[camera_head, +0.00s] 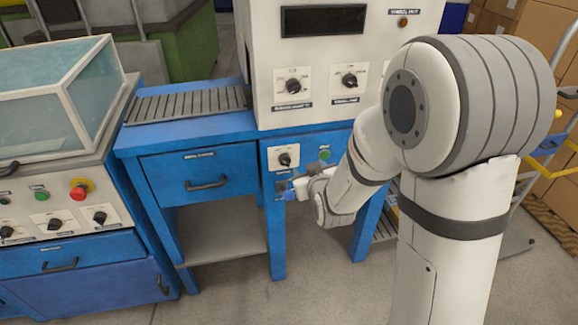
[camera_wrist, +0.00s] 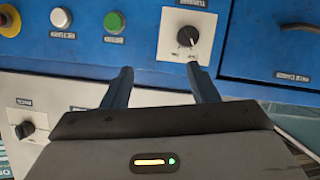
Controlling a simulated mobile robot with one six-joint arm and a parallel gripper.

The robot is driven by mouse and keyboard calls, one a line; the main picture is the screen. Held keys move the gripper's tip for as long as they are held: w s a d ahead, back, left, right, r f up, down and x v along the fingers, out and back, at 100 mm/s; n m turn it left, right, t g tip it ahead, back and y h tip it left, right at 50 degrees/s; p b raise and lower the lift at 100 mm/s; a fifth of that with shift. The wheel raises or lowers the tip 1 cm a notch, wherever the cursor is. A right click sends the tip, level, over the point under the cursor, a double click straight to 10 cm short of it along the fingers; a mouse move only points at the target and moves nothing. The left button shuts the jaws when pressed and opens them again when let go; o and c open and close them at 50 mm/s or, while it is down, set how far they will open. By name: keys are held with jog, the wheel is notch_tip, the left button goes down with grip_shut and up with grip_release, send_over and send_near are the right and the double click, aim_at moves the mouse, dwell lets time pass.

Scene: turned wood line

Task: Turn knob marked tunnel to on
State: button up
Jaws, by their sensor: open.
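A black knob (camera_head: 285,159) sits on a white plate on the blue lower panel, right of a drawer. It also shows upside down in the wrist view (camera_wrist: 187,36), with a light pointer line. Two more black knobs, a left one (camera_head: 293,86) and a right one (camera_head: 349,80), are on the white upper cabinet. The labels are too small or blurred to tell which knob is marked tunnel. My gripper (camera_wrist: 160,70) is open and empty; one fingertip appears near the lower knob's plate, apart from the knob. In the head view my gripper (camera_head: 288,190) is just below that plate.
A green button (camera_head: 324,155) is right of the lower knob. A blue drawer (camera_head: 198,172) is to the left. A roller strip (camera_head: 185,102) lies above it.

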aim_at(286, 164)
jog(key=a+f+t+b, duration=0.1)
jog(key=f, duration=0.1)
jog(key=a+f+n+t+y+b, duration=0.1)
jog(key=a, duration=0.1)
jog(key=w+a+f+t+b, duration=0.1)
jog(key=f, duration=0.1)
jog(key=shift+a+f+n+t+y, duration=0.2)
jog(key=shift+f+n+t+y, duration=0.1)
jog(key=shift+y, duration=0.1)
jog(key=x, duration=0.7)
jog(key=shift+w+a+r, duration=0.1)
jog(key=shift+w+r, duration=0.05)
jog(key=shift+w, duration=0.2)
jog(key=c, duration=1)
